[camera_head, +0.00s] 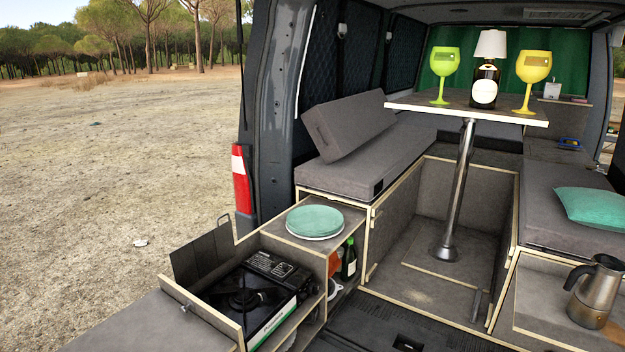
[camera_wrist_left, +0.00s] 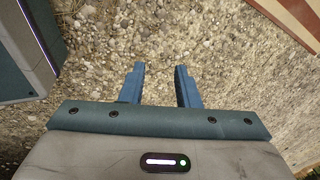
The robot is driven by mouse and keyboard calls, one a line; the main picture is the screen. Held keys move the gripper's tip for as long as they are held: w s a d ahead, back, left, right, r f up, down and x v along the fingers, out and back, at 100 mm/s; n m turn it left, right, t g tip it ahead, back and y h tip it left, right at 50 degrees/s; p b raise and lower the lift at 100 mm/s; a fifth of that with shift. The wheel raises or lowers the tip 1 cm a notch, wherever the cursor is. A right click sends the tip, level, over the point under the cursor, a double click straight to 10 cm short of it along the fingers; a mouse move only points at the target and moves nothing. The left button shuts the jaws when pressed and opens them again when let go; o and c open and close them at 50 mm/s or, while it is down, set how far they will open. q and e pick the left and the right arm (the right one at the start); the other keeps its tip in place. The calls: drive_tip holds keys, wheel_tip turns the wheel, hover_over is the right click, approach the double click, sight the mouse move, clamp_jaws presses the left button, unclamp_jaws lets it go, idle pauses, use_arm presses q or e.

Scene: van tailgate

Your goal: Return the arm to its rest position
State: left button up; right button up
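My left gripper (camera_wrist_left: 160,84) shows in the left wrist view with its two blue fingers apart and nothing between them. Gravelly ground (camera_wrist_left: 215,45) lies behind the fingers. Neither of my arms shows in the head view, and my right gripper is not in any view.
A pull-out drawer with a black camping stove (camera_head: 250,290) stands front left in the head view. Green plates (camera_head: 315,222) lie on the counter beyond it. A moka pot (camera_head: 595,290) stands at the right. Two goblets and a bottle lamp (camera_head: 485,85) stand on the van table (camera_head: 400,103).

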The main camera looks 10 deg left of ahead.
use_arm(q)
drive_tip(key=d+f+h, duration=0.2)
drive_tip(key=d, duration=1.3)
wheel_tip(320, 180, down, 6)
drive_tip(key=b, duration=0.5)
drive_tip(key=shift+s+n+b, duration=0.3)
drive_tip(key=shift+s+b, duration=0.05)
drive_tip(key=shift+b, duration=0.05)
